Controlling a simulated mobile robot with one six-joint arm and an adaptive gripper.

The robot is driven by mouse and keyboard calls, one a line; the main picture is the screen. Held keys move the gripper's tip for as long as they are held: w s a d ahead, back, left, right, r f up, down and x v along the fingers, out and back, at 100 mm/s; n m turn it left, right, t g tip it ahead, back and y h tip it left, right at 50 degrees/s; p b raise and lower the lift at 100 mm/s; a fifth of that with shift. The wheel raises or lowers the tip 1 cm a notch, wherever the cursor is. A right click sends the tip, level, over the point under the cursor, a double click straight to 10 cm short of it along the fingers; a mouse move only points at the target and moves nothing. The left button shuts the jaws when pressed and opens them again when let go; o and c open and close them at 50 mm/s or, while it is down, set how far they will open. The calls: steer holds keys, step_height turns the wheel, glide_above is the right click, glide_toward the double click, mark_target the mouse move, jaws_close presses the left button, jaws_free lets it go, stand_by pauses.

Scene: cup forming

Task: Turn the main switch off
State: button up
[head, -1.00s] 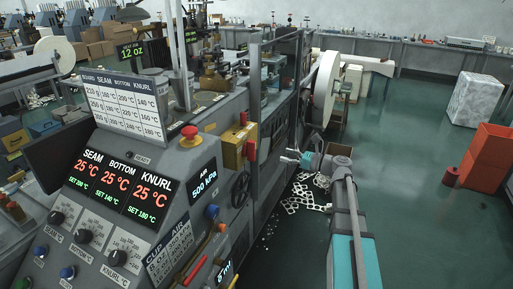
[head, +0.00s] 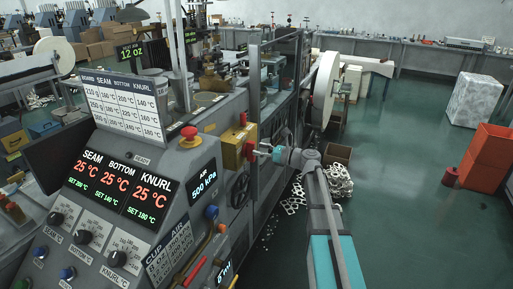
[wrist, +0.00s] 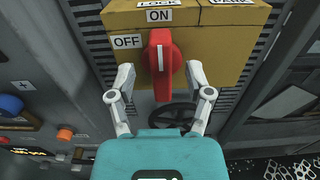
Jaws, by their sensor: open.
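The main switch is a red rotary handle (wrist: 164,52) on a yellow box (wrist: 215,40), seen close in the wrist view. The handle stands upright, its white mark in line with the ON label (wrist: 159,16). The OFF label (wrist: 127,41) is to its left. My gripper (wrist: 160,76) is open, with one finger on each side of the handle's lower part; I cannot tell whether either touches it. In the head view, my gripper (head: 262,150) is at the right side of the yellow box (head: 232,146), close to the red handle (head: 250,151).
A black handwheel (wrist: 172,116) is below the box. A control panel with temperature displays (head: 115,180) and a red emergency button (head: 190,134) stands left. Scrap sheets (head: 336,180) lie on the floor beyond my arm. Open green floor (head: 410,200) is at the right.

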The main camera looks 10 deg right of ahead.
mark_target(255, 148)
steer(key=shift+x, duration=1.8)
